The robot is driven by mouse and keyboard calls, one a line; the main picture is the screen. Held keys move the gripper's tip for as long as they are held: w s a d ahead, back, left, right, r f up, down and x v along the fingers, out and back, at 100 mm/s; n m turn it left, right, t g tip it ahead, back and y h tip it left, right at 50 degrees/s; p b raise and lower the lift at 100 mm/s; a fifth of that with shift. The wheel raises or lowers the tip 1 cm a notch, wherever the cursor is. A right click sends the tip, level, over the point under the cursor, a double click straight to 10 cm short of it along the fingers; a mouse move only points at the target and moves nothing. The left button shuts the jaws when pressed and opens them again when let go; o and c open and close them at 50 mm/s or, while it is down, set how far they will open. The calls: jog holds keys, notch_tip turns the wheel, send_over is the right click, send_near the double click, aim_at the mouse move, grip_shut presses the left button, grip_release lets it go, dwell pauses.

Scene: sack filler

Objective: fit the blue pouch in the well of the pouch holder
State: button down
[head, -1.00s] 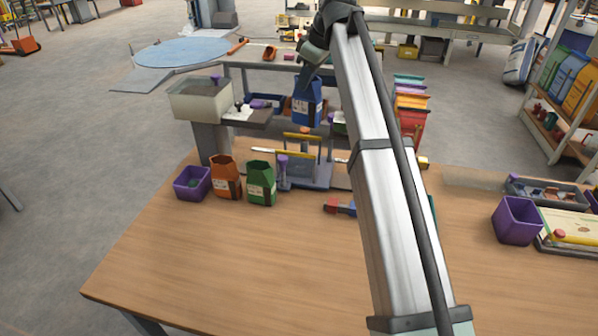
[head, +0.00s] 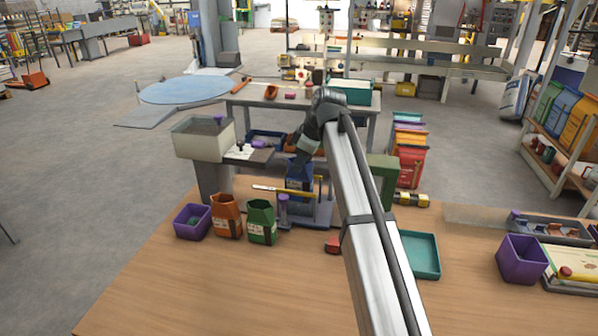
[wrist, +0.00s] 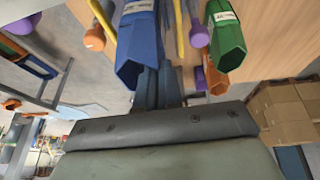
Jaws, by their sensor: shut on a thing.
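The blue pouch (head: 299,183) is upright in the head view, low at the pouch holder (head: 322,212), a grey-blue stand with yellow bars. My gripper (head: 301,158) is shut on the pouch's upper part from above. In the wrist view the pouch (wrist: 139,45) shows its open top beside my gripper's dark fingers (wrist: 158,88), between yellow bars. The well is hidden behind the pouch and holder parts. I cannot tell whether the pouch's bottom is inside it or just above it.
A green pouch (head: 262,223), an orange pouch (head: 226,217) and a purple bin (head: 192,222) stand left of the holder. A purple-topped post (head: 283,210) stands at the holder's left front. A teal tray (head: 421,255) lies to the right. The front left of the table is clear.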

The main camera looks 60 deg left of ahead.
aim_at(299, 179)
jog(key=shift+d+f, duration=0.15)
jog(key=shift+f, duration=1.4)
jog(key=c, duration=1.3)
grip_release()
jog(key=shift+w+r, duration=0.15)
jog(key=shift+r, duration=0.4)
jog(key=v, duration=1.1)
jog(key=shift+r, duration=0.1)
